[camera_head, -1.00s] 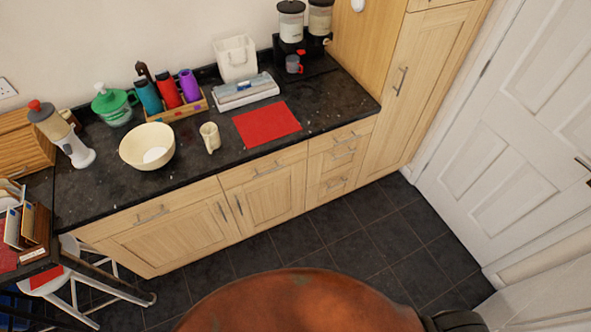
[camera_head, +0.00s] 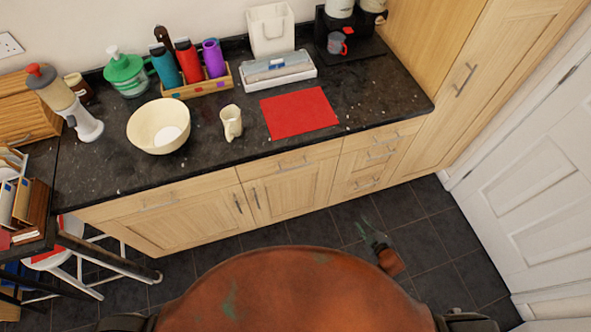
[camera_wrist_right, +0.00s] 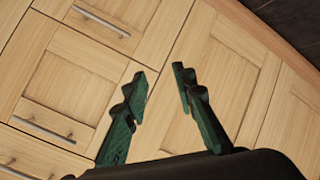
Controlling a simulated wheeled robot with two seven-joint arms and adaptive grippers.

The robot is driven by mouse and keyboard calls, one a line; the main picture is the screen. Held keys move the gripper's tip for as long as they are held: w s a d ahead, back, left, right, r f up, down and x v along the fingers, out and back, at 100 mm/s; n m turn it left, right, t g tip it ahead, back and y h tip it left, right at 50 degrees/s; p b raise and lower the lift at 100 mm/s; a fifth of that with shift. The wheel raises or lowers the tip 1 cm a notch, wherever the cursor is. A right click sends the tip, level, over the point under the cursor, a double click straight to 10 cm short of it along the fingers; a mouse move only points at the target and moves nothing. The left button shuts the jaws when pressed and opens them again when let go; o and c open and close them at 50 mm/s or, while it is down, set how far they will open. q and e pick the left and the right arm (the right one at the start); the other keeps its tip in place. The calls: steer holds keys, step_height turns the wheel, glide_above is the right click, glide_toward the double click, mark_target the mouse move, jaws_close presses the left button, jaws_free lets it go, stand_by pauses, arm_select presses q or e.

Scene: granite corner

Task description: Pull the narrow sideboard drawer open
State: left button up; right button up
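The wooden sideboard front has a wide drawer (camera_head: 190,190) at left, a middle drawer (camera_head: 270,168) and a narrow stack of drawers at right. The top drawer of that stack (camera_head: 360,141) has a bar handle (camera_head: 384,138). All these drawers look shut. My right gripper (camera_head: 368,230) is low in front of the sideboard, over the floor, apart from every handle. In the right wrist view my right gripper (camera_wrist_right: 159,73) has its green fingers spread with nothing between them. Bar handles (camera_wrist_right: 45,132) lie left of the fingers. My left gripper is out of view.
A stool (camera_head: 85,275) is at left. Dark floor tiles between are clear.

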steer(key=w+a+r+n+t+y+b, duration=0.25)
steer(key=w+a+r+n, duration=0.2)
steer(key=w+r, duration=0.3)
steer(key=n+g+y+b, duration=0.55)
steer(key=n+y, duration=0.65)
steer(key=n, duration=0.4)
glide_toward(295, 167)
steer(key=a, duration=0.3)
steer(key=shift+m+t, duration=0.25)
steer(key=shift+t, duration=0.05)
steer(key=x, duration=0.3)
steer(key=w+x, duration=0.1)
steer(key=x, duration=0.3)
steer(key=shift+d+f+b, duration=0.1)
steer(key=shift+f+b, duration=0.05)
steer(key=shift+b, duration=0.15)
jaws_close()
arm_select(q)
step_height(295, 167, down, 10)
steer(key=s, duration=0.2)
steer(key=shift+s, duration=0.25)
